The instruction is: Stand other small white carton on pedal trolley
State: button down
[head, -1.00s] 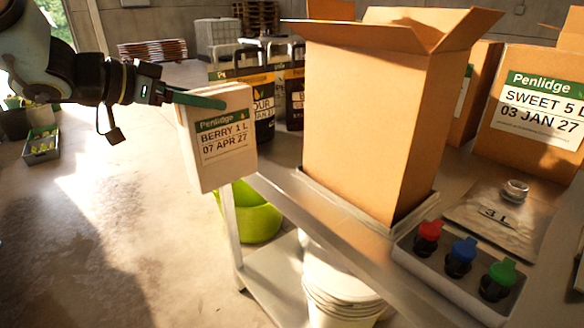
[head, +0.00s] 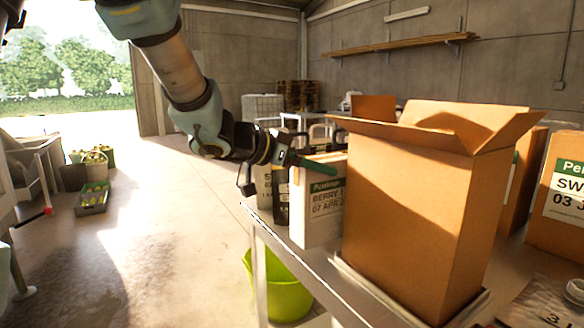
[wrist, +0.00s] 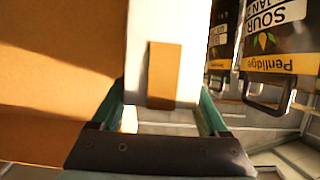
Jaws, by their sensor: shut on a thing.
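My gripper (head: 308,163) is shut on a small white carton (head: 300,222) with a green Penlidge band and a BERRY label. The carton is upright beside the big open brown box, by the table's left edge; I cannot tell whether its base touches the table. In the wrist view the carton (wrist: 185,40) sits between the two green fingers of my gripper (wrist: 160,108), with a brown patch on its near face. A wheeled-looking metal frame with a red tip (head: 48,211) is at the far left; I cannot tell if it is the pedal trolley.
The open brown box (head: 415,200) fills the table's (head: 345,292) near part. A green tub (head: 285,290) is below the table edge. Crates (head: 93,198) stand on the left floor; the middle floor is clear.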

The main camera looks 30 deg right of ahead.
aim_at(325, 182)
jog(key=shift+s+d+r, duration=0.1)
jog(key=shift+d+r, duration=0.05)
jog(key=shift+d, duration=1)
jog(key=shift+d+f, duration=0.2)
jog(key=shift+f, duration=0.7)
jog(key=shift+d+f, duration=0.15)
jog(key=shift+f, duration=1.15)
jog(key=shift+c, duration=0.8)
grip_release()
jog(key=shift+f, duration=0.1)
